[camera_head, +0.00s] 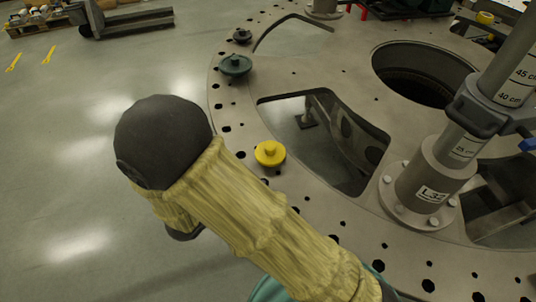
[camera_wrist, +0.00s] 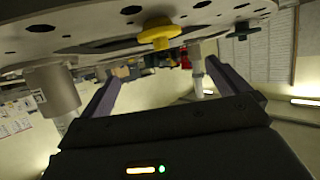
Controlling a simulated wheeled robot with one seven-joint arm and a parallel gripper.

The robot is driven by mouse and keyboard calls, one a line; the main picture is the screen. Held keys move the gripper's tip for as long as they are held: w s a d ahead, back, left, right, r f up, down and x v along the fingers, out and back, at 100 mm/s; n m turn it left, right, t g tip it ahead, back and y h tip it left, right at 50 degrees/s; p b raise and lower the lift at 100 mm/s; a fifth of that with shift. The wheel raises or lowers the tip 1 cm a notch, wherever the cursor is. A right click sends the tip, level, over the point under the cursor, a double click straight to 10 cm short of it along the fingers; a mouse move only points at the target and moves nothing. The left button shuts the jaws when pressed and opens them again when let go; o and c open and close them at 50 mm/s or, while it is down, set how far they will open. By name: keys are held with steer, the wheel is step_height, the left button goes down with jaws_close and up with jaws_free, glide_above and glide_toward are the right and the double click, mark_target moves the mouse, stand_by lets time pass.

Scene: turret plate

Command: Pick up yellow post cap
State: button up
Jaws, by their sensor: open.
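The yellow post cap (camera_head: 270,153), a round disc with a knob, sits on the rim of the grey turret plate (camera_head: 330,205), just right of my sleeved arm. In the wrist view the scene appears upside down, and the yellow cap (camera_wrist: 159,33) shows at top centre, knob pointing down. My gripper (camera_wrist: 161,70) is open and empty. Its two fingers reach towards the plate with the cap in line between them, still beyond the tips. The gripper does not show in the head view.
A marked grey post (camera_head: 440,180) rises at right. The plate has large cut-outs and several small holes. Another yellow object (camera_head: 485,17) lies at far right.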

steer(key=shift+w+d, duration=0.2)
steer(key=shift+d, duration=0.1)
steer(key=p, duration=0.1)
glide_toward(267, 154)
steer(key=x, duration=0.6)
steer(key=shift+d+r, duration=0.15)
steer(key=shift+d, duration=0.1)
steer(key=shift+w+d, duration=0.1)
steer(key=shift+w, duration=0.1)
steer(key=p+x, duration=0.1)
steer(key=x, duration=0.4)
steer(key=shift+w+f+p, duration=0.1)
steer(key=shift+f+p, duration=0.1)
steer(key=shift+p, duration=0.1)
steer(key=shift+c, duration=0.4)
steer(key=c, duration=0.8)
